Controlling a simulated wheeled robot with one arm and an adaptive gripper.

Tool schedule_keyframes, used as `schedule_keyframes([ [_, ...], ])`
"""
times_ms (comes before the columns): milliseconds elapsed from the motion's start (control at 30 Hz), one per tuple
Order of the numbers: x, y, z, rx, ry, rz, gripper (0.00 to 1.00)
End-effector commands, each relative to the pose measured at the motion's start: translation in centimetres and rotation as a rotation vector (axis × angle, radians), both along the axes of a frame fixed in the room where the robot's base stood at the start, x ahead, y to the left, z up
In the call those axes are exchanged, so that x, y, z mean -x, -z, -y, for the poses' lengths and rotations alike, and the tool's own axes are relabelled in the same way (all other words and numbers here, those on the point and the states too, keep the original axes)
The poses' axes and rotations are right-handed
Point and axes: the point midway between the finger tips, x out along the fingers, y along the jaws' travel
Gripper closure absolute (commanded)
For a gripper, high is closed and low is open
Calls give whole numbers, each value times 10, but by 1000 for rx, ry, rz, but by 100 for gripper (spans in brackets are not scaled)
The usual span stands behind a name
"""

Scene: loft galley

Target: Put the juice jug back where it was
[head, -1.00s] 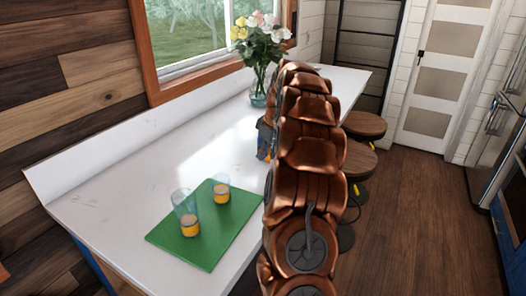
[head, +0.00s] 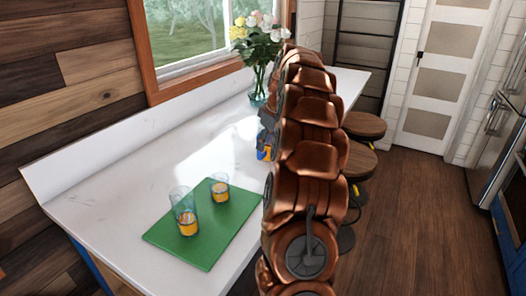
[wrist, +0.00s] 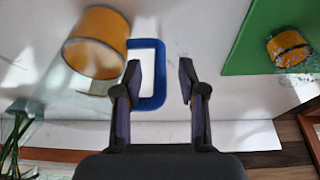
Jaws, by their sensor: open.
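The juice jug (wrist: 95,45) shows at the upper left of the wrist view, clear-walled with orange juice and a blue loop handle (wrist: 150,100). It stands on the white counter. My gripper (wrist: 160,70) is open at the handle. The handle's outer bar lies between the two fingers in the picture, and the left finger overlaps the loop's opening. I cannot tell whether the fingers touch it. In the head view my copper arm hides most of the jug; a blue and orange part (head: 262,155) shows at the arm's left edge.
A green mat (head: 208,245) holds a tall glass (head: 185,212) and a short glass (head: 219,188), both with orange juice. A flower vase (head: 258,88) stands farther back by the window. Wooden stools (head: 360,160) line the counter's right side. The counter's left part is clear.

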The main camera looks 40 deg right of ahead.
Motion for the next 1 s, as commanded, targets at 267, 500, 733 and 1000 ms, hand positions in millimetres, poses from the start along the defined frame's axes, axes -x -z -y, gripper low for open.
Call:
schedule_keyframes([
  [267, 9, -29, 3, 2, 2, 3, 59],
  [500, 15, -50, 4, 2, 2, 3, 59],
  [733, 20, -67, 5, 1, 2, 2, 59],
  [1000, 24, -77, 5, 1, 0, 1, 59],
])
